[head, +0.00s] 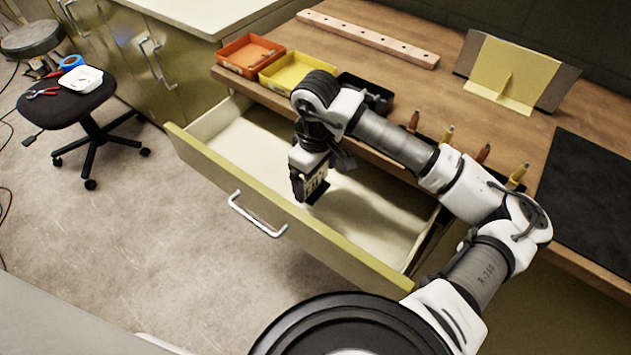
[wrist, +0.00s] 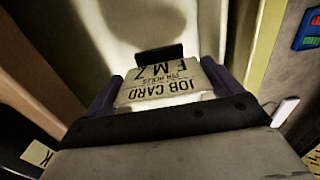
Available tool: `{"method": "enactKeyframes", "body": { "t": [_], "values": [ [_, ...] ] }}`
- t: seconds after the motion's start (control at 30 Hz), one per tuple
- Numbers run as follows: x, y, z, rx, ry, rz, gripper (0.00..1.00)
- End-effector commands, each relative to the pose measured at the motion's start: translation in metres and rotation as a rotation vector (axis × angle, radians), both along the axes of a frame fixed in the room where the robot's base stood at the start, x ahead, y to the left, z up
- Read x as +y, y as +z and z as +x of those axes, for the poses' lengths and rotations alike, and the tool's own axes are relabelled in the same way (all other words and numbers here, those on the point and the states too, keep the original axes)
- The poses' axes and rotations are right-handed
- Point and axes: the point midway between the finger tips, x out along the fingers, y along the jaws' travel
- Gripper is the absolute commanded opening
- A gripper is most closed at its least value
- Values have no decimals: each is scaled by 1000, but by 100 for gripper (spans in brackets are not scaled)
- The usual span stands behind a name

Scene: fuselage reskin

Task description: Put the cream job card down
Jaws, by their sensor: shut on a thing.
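My gripper (head: 312,192) points down over the open drawer (head: 225,208) in the head view. It is shut on the cream job card (wrist: 165,88), which also shows in the head view as a small pale patch at the fingers (head: 316,179). In the wrist view the card sits between the two fingers, its printed words "JOB CARD" upside down. A dark block (wrist: 158,55) shows at the card's far edge. The drawer's pale floor lies below, and I cannot tell how far the card is above it.
The wooden bench (head: 465,95) holds an orange tray (head: 250,57), a yellow tray (head: 290,72), a black tray, a drilled strip (head: 370,38), several upright pins and a black mat (head: 590,190). A stool (head: 65,105) with a white dish stands left. The drawer floor looks clear.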

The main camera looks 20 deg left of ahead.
Motion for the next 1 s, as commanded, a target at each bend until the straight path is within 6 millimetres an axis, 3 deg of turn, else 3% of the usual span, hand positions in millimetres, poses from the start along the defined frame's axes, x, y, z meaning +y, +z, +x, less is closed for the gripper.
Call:
{"method": "enactKeyframes", "body": {
  "t": [0.3,0.77,0.8,0.87,1.0],
  "values": [
    [0,-37,0,2,-2,1,64],
    [0,-43,0,-1,0,0,64],
    [0,-42,0,-1,0,0,93],
    [0,-41,0,-1,0,0,100],
    [0,-41,0,0,0,0,100]
  ]
}}
